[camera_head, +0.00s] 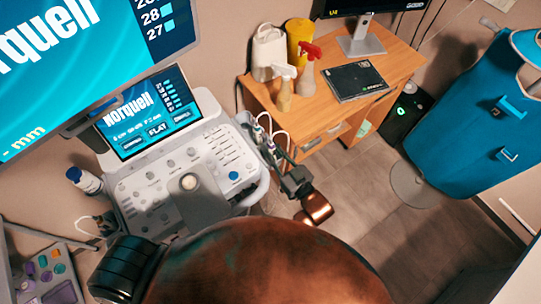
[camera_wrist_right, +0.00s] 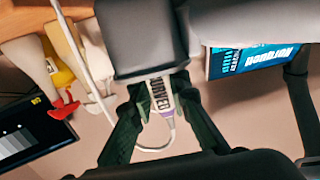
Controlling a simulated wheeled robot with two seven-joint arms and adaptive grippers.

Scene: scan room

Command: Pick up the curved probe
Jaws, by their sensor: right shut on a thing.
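The curved probe (camera_wrist_right: 161,92) shows in the right wrist view as a pale body with dark lettering and a purple band, its upper part hidden by a dark grey block. Its white cable loops below it. My right gripper (camera_wrist_right: 161,88) is shut on the probe, one dark green finger on each side. In the head view my right gripper (camera_head: 282,160) is at the right side of the ultrasound machine (camera_head: 190,180), by the white cables; the probe is hard to make out there. My left gripper does not show.
A wooden desk (camera_head: 330,100) to the right holds spray bottles (camera_head: 284,88), a yellow container (camera_head: 300,40), a dark tablet (camera_head: 356,81) and a monitor stand (camera_head: 361,40). A blue apron (camera_head: 460,120) hangs at the right.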

